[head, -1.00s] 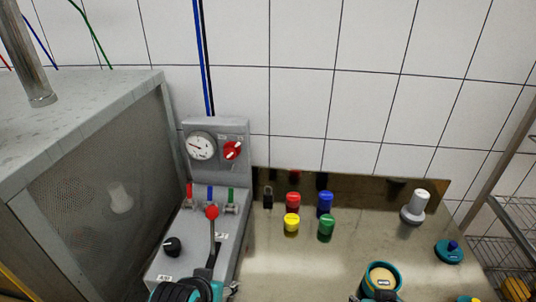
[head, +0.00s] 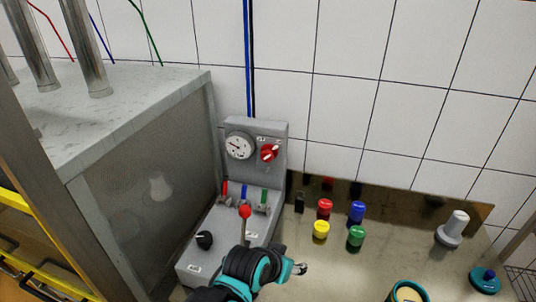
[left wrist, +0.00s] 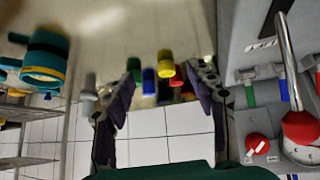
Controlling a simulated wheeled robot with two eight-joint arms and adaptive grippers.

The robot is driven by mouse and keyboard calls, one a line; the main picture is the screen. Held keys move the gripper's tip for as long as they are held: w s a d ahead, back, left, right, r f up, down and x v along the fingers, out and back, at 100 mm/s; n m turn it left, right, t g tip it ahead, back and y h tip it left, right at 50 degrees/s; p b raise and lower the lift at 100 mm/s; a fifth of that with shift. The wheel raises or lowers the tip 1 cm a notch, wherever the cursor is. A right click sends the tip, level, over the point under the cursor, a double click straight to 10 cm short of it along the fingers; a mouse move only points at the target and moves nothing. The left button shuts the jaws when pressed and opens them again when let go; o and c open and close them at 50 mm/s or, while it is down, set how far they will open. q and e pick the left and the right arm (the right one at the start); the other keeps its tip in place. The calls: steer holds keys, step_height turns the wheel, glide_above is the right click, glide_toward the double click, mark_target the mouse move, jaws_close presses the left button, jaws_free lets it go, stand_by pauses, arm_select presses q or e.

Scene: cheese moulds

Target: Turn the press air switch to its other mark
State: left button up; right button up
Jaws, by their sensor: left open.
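On the grey console stands a black knob (head: 204,240) with a pale mark, above a small label too small to read surely. A red rotary knob (head: 269,152) with a white pointer sits on the upright panel beside the gauge; it also shows in the left wrist view (left wrist: 257,144). I cannot tell surely which is the press air switch. My left gripper (head: 298,268) is at the console's front right edge, apart from both knobs. In the left wrist view, my left gripper (left wrist: 163,95) is open and empty. My right gripper is not in view.
A red-ball lever (head: 245,212) rises beside the black knob. Red, blue and green valve handles (head: 244,194) stand behind it. Several coloured bottles (head: 321,229) stand right of the console on the steel counter (head: 370,265). A grey cabinet (head: 140,180) borders the left.

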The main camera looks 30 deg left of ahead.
arm_select(q)
steer(key=w+a+r+n+t+p, duration=0.1)
steer(key=w+a+r+t+p, duration=0.3)
steer(key=w+a+r, duration=0.6)
steer(key=n+t+y+p, duration=0.1)
steer(key=n+y+p, duration=0.1)
steer(key=p, duration=0.2)
glide_toward(266, 156)
steer(key=w+f, duration=0.1)
steer(key=b+x, duration=0.1)
steer(key=x, duration=0.5)
steer(key=shift+w+a+f, duration=0.1)
steer(key=shift+w+a, duration=0.1)
steer(key=shift+w, duration=0.15)
steer(key=shift+w+f, duration=0.1)
steer(key=shift+w, duration=0.4)
steer(key=c, duration=1.2)
